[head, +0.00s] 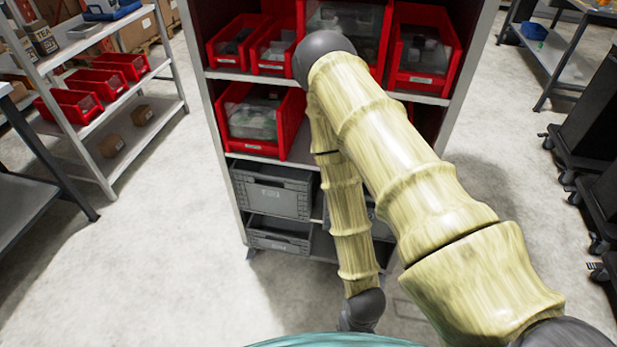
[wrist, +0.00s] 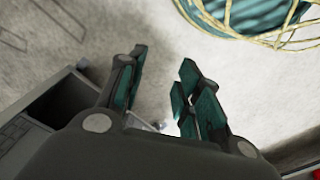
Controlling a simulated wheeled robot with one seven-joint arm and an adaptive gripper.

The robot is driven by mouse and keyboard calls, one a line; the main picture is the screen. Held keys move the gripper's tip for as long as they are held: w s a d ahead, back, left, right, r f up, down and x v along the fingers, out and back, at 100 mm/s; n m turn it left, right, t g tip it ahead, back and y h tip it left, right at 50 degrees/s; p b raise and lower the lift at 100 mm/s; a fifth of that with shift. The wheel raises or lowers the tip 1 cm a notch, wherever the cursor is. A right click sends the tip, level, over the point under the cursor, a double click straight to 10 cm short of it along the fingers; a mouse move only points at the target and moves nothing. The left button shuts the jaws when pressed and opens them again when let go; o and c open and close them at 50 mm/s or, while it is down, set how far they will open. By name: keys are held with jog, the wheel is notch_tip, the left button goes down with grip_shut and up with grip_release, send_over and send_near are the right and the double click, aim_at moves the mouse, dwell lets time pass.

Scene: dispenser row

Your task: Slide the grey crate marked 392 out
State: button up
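Grey crates sit on the lower shelves of the rack in the head view: an upper-left crate (head: 273,195), a lower-left crate (head: 279,237), and another at right partly hidden behind my arm (head: 380,228). Their markings are too small to read, so I cannot tell which is 392. My gripper (wrist: 160,92) shows in the wrist view with its teal-padded fingers apart and bare floor between them. A dark grey open-topped box shape (wrist: 62,108), possibly a crate, lies left of the fingers, apart from them. In the head view the gripper itself is not visible.
The rack (head: 222,135) holds several red bins (head: 262,120) above the grey crates. A side shelf (head: 75,120) with red bins stands at left, and dark wheeled carts (head: 590,150) at right. The floor (head: 180,260) in front and left of the rack is clear.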

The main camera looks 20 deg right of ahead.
jog(key=w+m+t+y+b, duration=0.15)
jog(key=w+m+b, duration=0.35)
jog(key=w, duration=0.7)
jog(key=m+t+y+b, duration=0.3)
jog(key=m+t+b, duration=0.55)
jog(key=m, duration=0.95)
send_near(290, 181)
jog(key=r, duration=0.2)
jog(key=shift+s+d+f+g+b, duration=0.25)
jog(key=shift+s+d+g+b, duration=0.1)
jog(key=shift+s+g, duration=0.1)
jog(key=shift+b+x, duration=0.6)
jog(key=shift+x, duration=4.8)
jog(key=shift+r, duration=0.1)
